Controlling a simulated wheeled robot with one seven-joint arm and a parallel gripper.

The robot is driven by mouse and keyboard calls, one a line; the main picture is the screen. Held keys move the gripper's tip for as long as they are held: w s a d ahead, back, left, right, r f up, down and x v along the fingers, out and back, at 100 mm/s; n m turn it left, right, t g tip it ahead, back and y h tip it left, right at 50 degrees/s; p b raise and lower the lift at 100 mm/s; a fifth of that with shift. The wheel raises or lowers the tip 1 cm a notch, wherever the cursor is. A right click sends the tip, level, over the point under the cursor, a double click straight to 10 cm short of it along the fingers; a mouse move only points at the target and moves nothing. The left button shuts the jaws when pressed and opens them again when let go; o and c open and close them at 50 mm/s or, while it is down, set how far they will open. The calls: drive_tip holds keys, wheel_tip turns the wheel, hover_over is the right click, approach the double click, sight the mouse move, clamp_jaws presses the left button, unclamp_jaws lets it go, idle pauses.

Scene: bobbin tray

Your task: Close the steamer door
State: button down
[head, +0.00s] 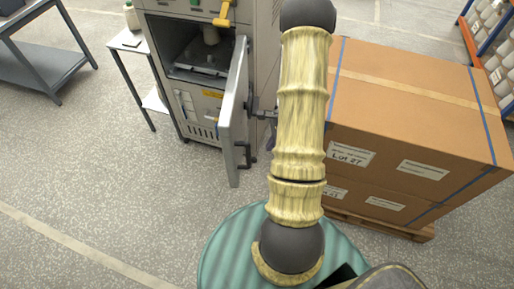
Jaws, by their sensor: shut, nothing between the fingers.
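The steamer (202,103) is a grey cabinet at the top left of centre in the head view, with its chamber open to the front. Its grey door (235,112) stands wide open, swung out from the right side and seen nearly edge-on. A dark handle (246,156) shows low on the door's outer side. My gripper (258,112) is shut and small in view, just right of the door's outer face. I cannot tell whether it touches. My own arm hides part of what is behind it.
A stack of cardboard boxes (410,100) on a pallet (405,230) stands close on the right. A small side table (128,42) is left of the steamer, and a grey bench (38,65) is farther left. The floor in front is clear.

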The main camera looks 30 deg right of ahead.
drive_tip(key=a, duration=0.1)
drive_tip(key=w+a+f+p, duration=0.1)
drive_tip(key=a, duration=0.1)
drive_tip(key=w+a+f, duration=0.1)
drive_tip(key=shift+w+a+f+p, duration=0.1)
drive_tip(key=shift+a+p, duration=0.05)
drive_tip(key=shift+p, duration=0.15)
drive_tip(key=shift+a, duration=0.1)
